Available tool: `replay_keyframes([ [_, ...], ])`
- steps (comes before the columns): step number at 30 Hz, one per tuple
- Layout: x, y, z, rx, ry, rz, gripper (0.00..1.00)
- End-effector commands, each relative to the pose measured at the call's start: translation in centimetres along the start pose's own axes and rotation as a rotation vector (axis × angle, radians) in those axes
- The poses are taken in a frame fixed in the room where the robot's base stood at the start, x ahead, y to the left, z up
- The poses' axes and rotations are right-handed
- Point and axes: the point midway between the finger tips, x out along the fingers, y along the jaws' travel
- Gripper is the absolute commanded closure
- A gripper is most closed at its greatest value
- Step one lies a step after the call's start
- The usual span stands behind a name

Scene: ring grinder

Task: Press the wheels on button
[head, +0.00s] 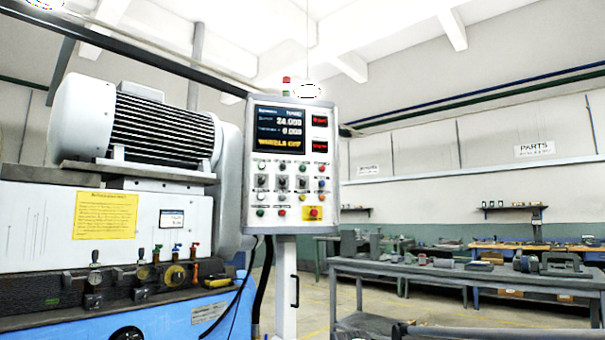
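The control panel (291,222) stands upright on a pale post, right of the grinder. Its screen (280,130) shows yellow text reading "WHEELS OFF" below some numbers. Below the screen are rows of small buttons and switches. A green button (261,212) sits at the lower left and a red one (282,212) beside it. A large red button on a yellow plate (313,213) is at the lower right. The button labels are too small to read, so I cannot tell which one is wheels on. My gripper is not in view.
The grinder (40,225), with a large white motor (150,125), fills the left side. A grey workbench (450,279) with tools stands at the right. Further benches and shelves line the back wall. Some floor shows between the panel post and the grey bench.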

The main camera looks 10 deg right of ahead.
Motion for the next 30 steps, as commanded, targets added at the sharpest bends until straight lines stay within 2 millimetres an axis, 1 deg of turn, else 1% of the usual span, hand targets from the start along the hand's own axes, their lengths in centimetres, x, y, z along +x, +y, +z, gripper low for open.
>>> replay_keyframes([
  [1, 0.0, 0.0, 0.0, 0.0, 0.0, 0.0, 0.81],
  [2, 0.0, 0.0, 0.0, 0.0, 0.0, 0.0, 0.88],
  [3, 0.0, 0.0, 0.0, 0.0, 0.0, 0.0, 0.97],
  [4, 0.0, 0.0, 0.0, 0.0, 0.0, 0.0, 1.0],
  [30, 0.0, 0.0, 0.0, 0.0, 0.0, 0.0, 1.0],
])
